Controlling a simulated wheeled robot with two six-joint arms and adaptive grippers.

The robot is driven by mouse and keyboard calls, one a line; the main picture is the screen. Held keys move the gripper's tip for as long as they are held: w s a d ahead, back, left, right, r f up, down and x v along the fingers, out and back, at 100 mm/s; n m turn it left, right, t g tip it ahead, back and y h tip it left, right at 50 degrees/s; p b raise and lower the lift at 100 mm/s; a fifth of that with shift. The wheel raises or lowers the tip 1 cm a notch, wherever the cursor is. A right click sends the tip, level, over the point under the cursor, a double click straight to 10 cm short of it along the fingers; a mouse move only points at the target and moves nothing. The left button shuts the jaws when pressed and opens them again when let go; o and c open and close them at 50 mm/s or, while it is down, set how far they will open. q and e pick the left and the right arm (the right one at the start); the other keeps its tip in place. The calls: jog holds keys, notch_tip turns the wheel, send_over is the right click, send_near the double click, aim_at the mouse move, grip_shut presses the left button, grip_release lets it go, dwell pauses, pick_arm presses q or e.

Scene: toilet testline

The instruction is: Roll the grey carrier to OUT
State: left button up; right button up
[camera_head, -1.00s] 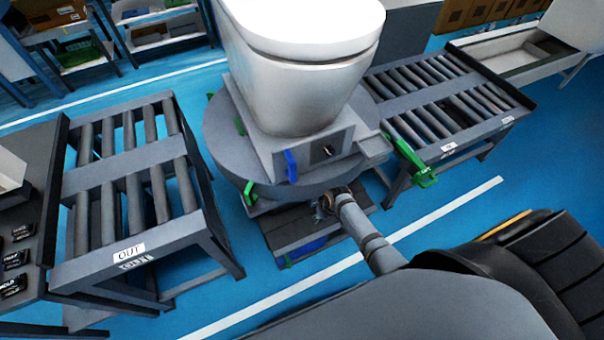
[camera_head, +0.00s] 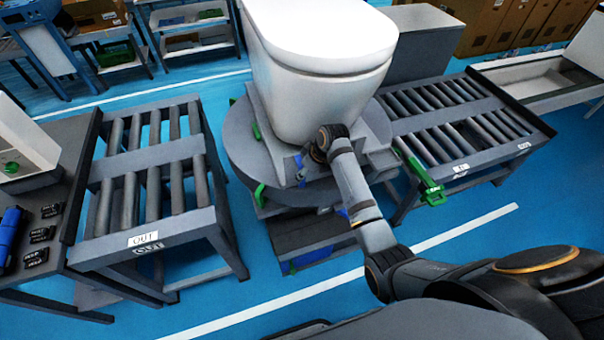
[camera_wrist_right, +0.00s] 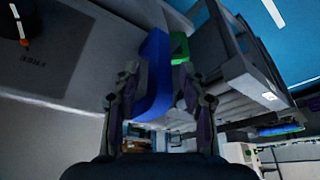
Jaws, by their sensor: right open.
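The grey carrier (camera_head: 288,165) sits on the round grey turntable (camera_head: 240,150), with the white toilet (camera_head: 318,75) upright on it. A blue tab (camera_head: 299,168) stands at the carrier's front. My right arm reaches in from the lower right, its wrist in front of the carrier and covering part of it. In the right wrist view my right gripper (camera_wrist_right: 160,88) is open, with the blue tab (camera_wrist_right: 154,65) between or just ahead of its fingers; contact cannot be told. The roller table marked OUT (camera_head: 150,240) stands left of the turntable. My left gripper is not in view.
Another roller table (camera_head: 455,125) with a green clamp (camera_head: 432,192) stands to the right. Green stops (camera_head: 259,195) sit at the turntable's edge. A dark bench with small labelled parts (camera_head: 40,234) adjoins the OUT table. The OUT rollers are bare.

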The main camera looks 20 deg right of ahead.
jog(key=shift+x, duration=1.45)
grip_shut()
